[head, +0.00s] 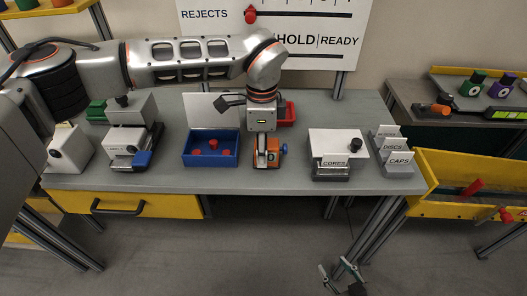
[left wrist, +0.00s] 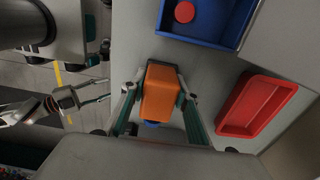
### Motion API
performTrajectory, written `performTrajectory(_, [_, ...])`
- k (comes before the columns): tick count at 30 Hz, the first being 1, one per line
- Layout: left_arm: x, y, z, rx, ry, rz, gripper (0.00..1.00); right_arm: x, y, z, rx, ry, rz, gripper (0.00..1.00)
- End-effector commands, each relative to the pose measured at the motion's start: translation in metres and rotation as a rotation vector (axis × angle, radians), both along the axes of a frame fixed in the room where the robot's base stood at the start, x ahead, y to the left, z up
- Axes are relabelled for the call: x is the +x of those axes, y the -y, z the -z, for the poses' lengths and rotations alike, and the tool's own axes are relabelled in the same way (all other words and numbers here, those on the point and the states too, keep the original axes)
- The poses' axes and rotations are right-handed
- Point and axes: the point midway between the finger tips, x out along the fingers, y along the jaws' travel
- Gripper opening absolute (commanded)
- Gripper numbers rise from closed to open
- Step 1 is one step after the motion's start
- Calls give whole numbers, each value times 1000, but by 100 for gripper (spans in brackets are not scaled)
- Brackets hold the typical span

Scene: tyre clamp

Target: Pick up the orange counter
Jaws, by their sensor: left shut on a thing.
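The orange counter (head: 272,157) is a small boxy thing with a blue knob on its side, at the front middle of the grey bench. In the left wrist view the orange counter (left wrist: 160,92) fills the space between the two fingers. My left gripper (head: 266,150) points straight down over it and is shut on it, one finger on each side. I cannot tell whether the counter touches the bench. My right gripper (head: 337,270) hangs low in front of the bench, fingers apart and empty; it also shows in the left wrist view (left wrist: 106,90).
A blue tray (head: 211,160) with red discs stands close to the left of the counter, and a red tray (head: 290,113) is behind it. A white-topped cores fixture (head: 335,143) stands to the right. Bare bench (head: 240,180) lies along the front edge.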

Motion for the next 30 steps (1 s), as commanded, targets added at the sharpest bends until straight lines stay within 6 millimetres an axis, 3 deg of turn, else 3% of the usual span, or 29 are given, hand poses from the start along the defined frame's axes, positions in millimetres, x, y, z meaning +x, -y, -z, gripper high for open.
performTrajectory(8, [1, 0, -34, -2, 5, -1, 5, -2, 0, 4, -1, -6, 0, 40])
performTrajectory(21, [1, 1, -149, -1, 6, 0, 5, -3, 0, 6, -1, -7, 1, 40])
performTrajectory(30, [0, 0, -192, -1, 1, -1, 5, -2, 0, 4, 0, -4, 0, 40])
